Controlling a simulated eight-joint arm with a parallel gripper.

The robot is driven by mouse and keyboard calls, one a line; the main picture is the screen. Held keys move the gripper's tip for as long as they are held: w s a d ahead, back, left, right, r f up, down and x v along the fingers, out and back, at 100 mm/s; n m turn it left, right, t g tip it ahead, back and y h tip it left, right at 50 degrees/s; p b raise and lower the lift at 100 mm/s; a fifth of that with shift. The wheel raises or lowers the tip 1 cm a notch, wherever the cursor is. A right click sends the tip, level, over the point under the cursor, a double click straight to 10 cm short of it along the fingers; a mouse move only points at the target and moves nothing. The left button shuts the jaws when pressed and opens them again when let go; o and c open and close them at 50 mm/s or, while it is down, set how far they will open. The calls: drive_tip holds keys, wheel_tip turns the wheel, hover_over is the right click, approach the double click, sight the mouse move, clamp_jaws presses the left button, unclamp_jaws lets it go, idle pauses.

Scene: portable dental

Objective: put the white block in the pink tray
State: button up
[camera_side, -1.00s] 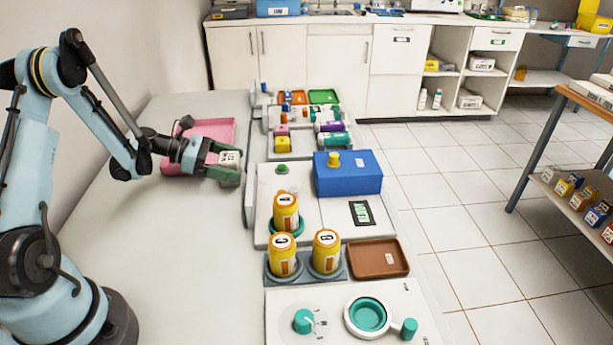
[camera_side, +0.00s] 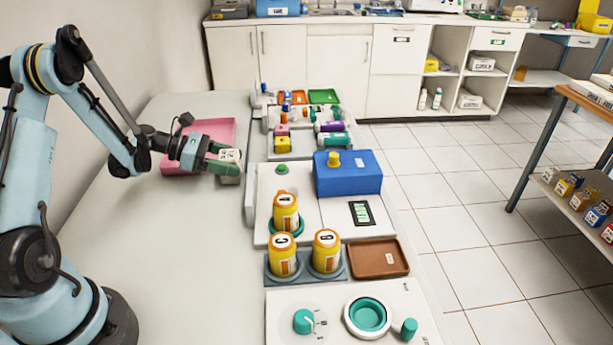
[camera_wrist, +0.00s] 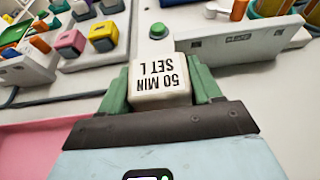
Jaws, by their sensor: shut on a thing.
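The white block (camera_wrist: 160,78) carries dark lettering that reads "50 MIN SET L", upside down in the wrist view. My gripper (camera_wrist: 160,88) is shut on it, with a green finger on either side. In the side view my gripper (camera_side: 228,165) holds the white block (camera_side: 230,158) at the front right corner of the pink tray, close to the table; I cannot tell whether it touches the table. The pink tray (camera_side: 212,130) lies flat at the back of the table, partly hidden behind my gripper. It also shows at the lower left of the wrist view (camera_wrist: 40,150).
A grey panel edge (camera_side: 250,195) stands just right of my gripper. Beyond it are a blue box (camera_side: 348,175), yellow jars (camera_side: 285,212) and a brown tray (camera_side: 378,258). Small coloured blocks (camera_side: 283,144) sit farther back. The table in front of the pink tray is clear.

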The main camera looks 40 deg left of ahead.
sight(229, 155)
drive_tip(key=shift+r, duration=0.45)
drive_tip(key=r, duration=0.3)
drive_tip(key=shift+d, duration=0.3)
drive_tip(key=d+r, duration=0.2)
drive_tip(key=d, duration=0.1)
drive_tip(key=s+d+r, duration=0.1)
drive_tip(key=d+r, duration=0.1)
drive_tip(key=d, duration=0.2)
drive_tip(key=s+d+r, duration=0.1)
drive_tip(key=d+r, duration=0.1)
drive_tip(key=d, duration=0.1)
drive_tip(key=shift+s+d+r, duration=0.15)
drive_tip(key=shift+d, duration=0.05)
drive_tip(key=w+a+n+t+y, duration=0.2)
drive_tip(key=w+a+n+y, duration=0.3)
drive_tip(key=a, duration=0.5)
drive_tip(key=w+a+n+t+y, duration=0.2)
drive_tip(key=w+a+n+y, duration=0.3)
drive_tip(key=a, duration=0.6)
drive_tip(key=shift+m, duration=0.5)
drive_tip(key=a+f, duration=0.2)
drive_tip(key=a, duration=0.1)
drive_tip(key=a+f, duration=0.2)
drive_tip(key=a, duration=0.2)
drive_tip(key=a+f, duration=0.2)
drive_tip(key=a, duration=0.2)
drive_tip(key=shift+s+a+f, duration=0.15)
drive_tip(key=shift+s+a, duration=0.1)
drive_tip(key=shift+f, duration=1.95)
drive_tip(key=shift+f, duration=0.15)
